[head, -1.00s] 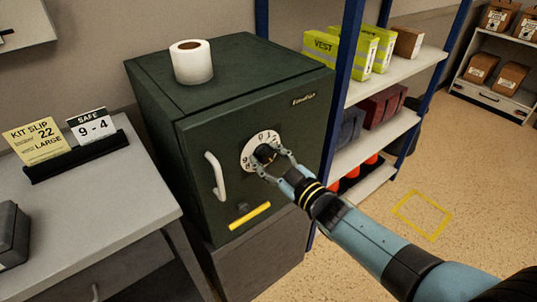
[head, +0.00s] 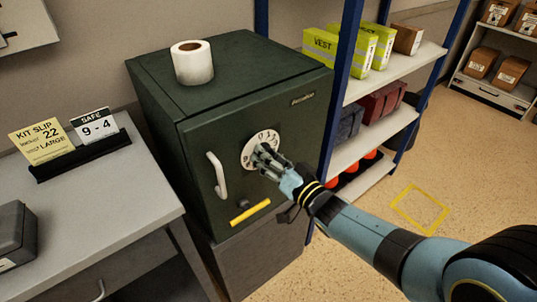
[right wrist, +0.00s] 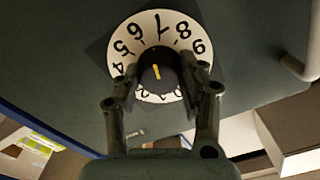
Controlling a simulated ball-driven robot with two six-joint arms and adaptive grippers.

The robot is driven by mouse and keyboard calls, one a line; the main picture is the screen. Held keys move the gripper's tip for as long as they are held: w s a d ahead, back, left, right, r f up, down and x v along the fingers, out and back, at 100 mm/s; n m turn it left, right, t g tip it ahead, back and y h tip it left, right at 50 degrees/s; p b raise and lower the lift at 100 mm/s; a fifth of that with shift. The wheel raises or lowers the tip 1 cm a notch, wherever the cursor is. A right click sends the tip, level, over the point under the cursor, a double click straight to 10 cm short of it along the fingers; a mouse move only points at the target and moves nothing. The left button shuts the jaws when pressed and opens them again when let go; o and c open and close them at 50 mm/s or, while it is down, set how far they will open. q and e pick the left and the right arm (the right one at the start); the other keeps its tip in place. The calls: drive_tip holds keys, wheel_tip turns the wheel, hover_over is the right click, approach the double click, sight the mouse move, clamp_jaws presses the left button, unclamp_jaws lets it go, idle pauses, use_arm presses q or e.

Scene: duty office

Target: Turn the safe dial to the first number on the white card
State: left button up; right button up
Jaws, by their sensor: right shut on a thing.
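The white card (head: 94,125) reads "SAFE 9 - 4" and stands in a black holder on the desk at the left. The dark green safe (head: 190,150) has a white numbered dial (head: 247,153) on its door. In the right wrist view the dial (right wrist: 126,48) shows numbers 4 to 9 around a black knob (right wrist: 146,76) with a yellow mark. The mark lies near the 7 side, but its exact reading is unclear. My right gripper (head: 264,157) is shut on the knob, one finger on each side (right wrist: 163,78). My left gripper is out of view.
A white door handle (head: 216,175) is left of the dial. A paper roll (head: 193,63) stands on the safe. A yellow kit slip (head: 40,141) is beside the white card. A blue-framed shelf (head: 343,85) stands close on the right.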

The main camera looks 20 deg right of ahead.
drive_tip(key=shift+f+m+p, duration=0.1)
drive_tip(key=shift+m+p, duration=0.6)
drive_tip(key=shift+m, duration=6.4)
drive_tip(key=o, duration=1.2)
drive_tip(key=v, duration=1.2)
